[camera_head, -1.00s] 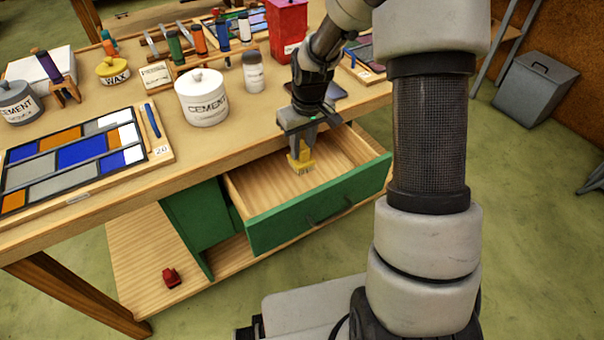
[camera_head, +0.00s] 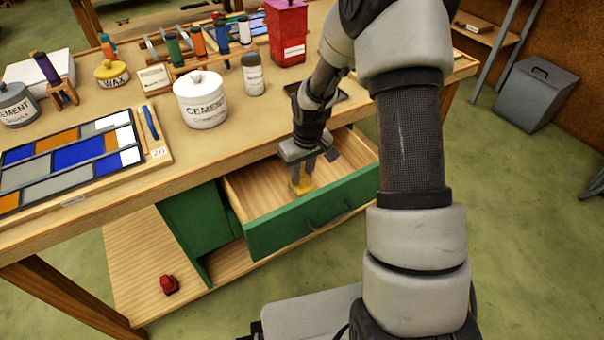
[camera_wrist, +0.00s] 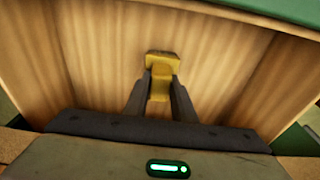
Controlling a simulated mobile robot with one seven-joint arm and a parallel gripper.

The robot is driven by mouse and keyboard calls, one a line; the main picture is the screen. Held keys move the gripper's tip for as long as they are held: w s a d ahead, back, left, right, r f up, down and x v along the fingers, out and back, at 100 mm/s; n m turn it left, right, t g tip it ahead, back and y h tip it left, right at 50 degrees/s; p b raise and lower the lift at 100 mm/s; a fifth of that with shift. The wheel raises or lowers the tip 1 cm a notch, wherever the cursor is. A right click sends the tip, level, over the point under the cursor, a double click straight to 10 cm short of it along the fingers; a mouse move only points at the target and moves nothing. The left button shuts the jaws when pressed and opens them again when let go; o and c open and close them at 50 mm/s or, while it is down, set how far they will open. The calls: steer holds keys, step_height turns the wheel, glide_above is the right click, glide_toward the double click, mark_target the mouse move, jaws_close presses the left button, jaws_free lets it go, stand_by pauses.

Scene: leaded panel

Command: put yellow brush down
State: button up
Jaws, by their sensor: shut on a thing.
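The yellow brush (camera_head: 301,187) is inside the open green-fronted drawer (camera_head: 312,215), low over its wooden floor. I cannot tell whether it touches the floor. My gripper (camera_head: 308,168) reaches down into the drawer with its fingers around the brush. In the wrist view, my gripper (camera_wrist: 159,92) is shut on the yellow brush (camera_wrist: 160,85), with a dark finger on each side. The wider yellow end lies beyond the fingertips. The drawer's bare wooden floor (camera_wrist: 85,60) surrounds it. The bristles are not clear.
The drawer hangs under the wooden bench (camera_head: 225,150). On the bench are a white cement pot (camera_head: 202,103), a small jar (camera_head: 253,76), a red container (camera_head: 287,35) and a leaded panel (camera_head: 70,158). The drawer holds nothing else that I see.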

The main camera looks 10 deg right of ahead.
steer(key=o, duration=1)
steer(key=shift+f, duration=0.1)
steer(key=shift+c, duration=0.2)
